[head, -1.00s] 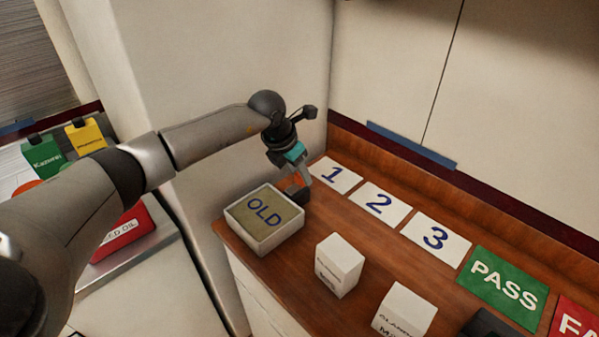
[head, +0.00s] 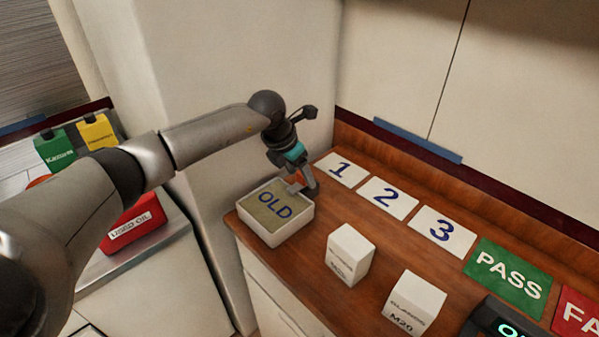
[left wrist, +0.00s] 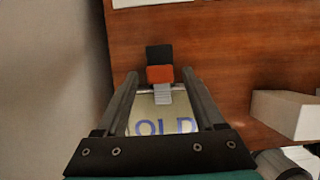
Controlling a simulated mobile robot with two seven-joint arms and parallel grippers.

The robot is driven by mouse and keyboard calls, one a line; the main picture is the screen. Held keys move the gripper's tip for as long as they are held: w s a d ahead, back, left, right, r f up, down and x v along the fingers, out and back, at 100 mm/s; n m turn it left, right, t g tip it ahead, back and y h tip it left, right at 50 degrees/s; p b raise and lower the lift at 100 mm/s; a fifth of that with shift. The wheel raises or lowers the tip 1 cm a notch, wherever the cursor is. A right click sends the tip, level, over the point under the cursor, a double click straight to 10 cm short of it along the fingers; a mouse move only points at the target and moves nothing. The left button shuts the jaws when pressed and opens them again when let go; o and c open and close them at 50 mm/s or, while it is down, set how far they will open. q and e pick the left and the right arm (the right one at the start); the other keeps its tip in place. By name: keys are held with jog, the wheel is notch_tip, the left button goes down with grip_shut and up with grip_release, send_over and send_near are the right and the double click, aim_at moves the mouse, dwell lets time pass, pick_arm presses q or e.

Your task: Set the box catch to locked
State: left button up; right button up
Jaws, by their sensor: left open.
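My left gripper (head: 303,186) is open at the back right corner of a white box (head: 290,228) with a top marked OLD. In the left wrist view, its two fingers (left wrist: 160,78) stand apart, on either side of a small orange piece (left wrist: 160,74). A black piece (left wrist: 159,54) lies beyond the orange one, and a grey ridged piece (left wrist: 163,95) lies on the near side, by the OLD top (left wrist: 165,122). These pieces look like the box catch; I cannot tell its setting. My right gripper is not in view.
White cards 1 (head: 341,169), 2 (head: 388,197) and 3 (head: 441,232) and a green PASS card (head: 507,274) line the wooden counter. Two white cartons (head: 350,254) (head: 415,302) stand in front. A wall panel rises left of the counter.

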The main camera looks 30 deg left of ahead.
pick_arm(q)
jog(key=shift+r, duration=0.15)
jog(key=shift+r, duration=0.25)
jog(key=p+v, duration=0.1)
jog(key=v, duration=1.3)
jog(key=shift+s+r, duration=0.15)
jog(key=shift+s, duration=0.1)
jog(key=shift+a, duration=0.1)
